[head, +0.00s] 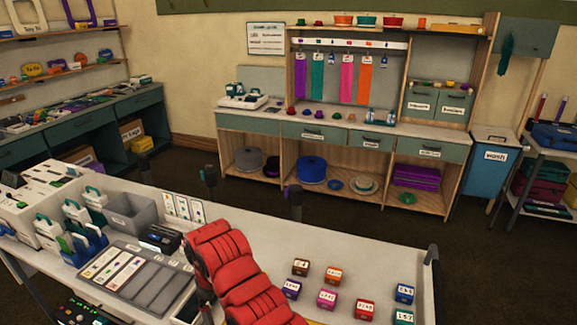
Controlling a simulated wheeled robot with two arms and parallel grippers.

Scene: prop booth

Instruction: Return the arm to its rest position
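Neither gripper's fingers show in the head view. A thick red, ribbed, segmented shape (240,272) rises from the bottom edge over the middle of the near table. It looks like part of one of my arms, but I cannot tell which one. No gripper can be made out at its end. It hides part of the tabletop behind it.
The near white table (370,262) holds small coloured blocks (327,298) at right, a grey card tray (150,277), an empty grey bin (131,213) and white devices at left. Floor separates it from the back workbench (336,134) and blue bin (487,165).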

